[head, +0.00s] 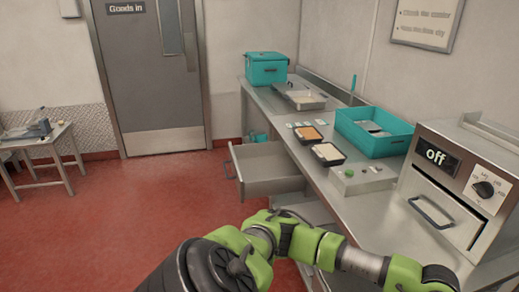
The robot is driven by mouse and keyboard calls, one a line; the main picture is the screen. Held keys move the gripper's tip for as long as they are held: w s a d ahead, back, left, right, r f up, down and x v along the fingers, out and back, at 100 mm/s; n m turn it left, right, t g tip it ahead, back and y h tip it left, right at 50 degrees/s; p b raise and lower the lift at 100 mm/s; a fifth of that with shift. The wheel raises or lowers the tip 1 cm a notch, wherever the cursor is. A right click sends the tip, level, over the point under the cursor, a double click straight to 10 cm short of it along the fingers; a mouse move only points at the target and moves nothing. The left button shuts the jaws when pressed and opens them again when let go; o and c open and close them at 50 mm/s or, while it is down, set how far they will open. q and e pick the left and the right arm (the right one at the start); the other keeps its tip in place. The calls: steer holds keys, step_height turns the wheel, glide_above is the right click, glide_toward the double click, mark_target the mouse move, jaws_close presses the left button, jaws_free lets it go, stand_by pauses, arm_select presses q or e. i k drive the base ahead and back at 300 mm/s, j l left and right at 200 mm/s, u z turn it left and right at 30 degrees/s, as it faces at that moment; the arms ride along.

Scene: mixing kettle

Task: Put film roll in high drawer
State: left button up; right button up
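A grey metal drawer (268,182) directly under the long steel counter is pulled out. It looks like the high drawer, and its visible interior looks empty. A dark handle (229,170) is on its front end. I cannot make out a film roll anywhere in the head view. Green and black links of my own arms cross the bottom of the view, in front of the drawer and the counter's near edge. Neither gripper can be made out, so I cannot tell what they hold.
The counter (287,116) carries a teal lidded box (266,68), a metal tray (306,101), two small food trays (327,153), a teal bin (366,141) and an oven-like unit (428,199) marked "off". A side table (45,141) stands left. Red floor (130,215) is clear.

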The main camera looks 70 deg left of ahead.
mark_target(265, 174)
steer(key=u, duration=2.05)
steer(key=i+j+u, duration=0.1)
steer(key=u, duration=0.8)
steer(key=i+u, duration=0.1)
steer(key=u, duration=0.3)
steer(key=i+l, duration=0.25)
steer(key=i, duration=0.3)
steer(key=i+l+u, duration=0.1)
steer(key=i, duration=0.4)
steer(key=i+l, duration=0.4)
steer(key=i, duration=0.15)
steer(key=i+z, duration=0.25)
steer(key=i, duration=0.15)
steer(key=i+j+z, duration=0.2)
steer(key=i, duration=0.2)
steer(key=i+j+z, duration=0.25)
steer(key=i, duration=0.15)
steer(key=l+z, duration=0.1)
steer(key=z, duration=1.85)
steer(key=i+z, duration=0.35)
steer(key=i, duration=0.15)
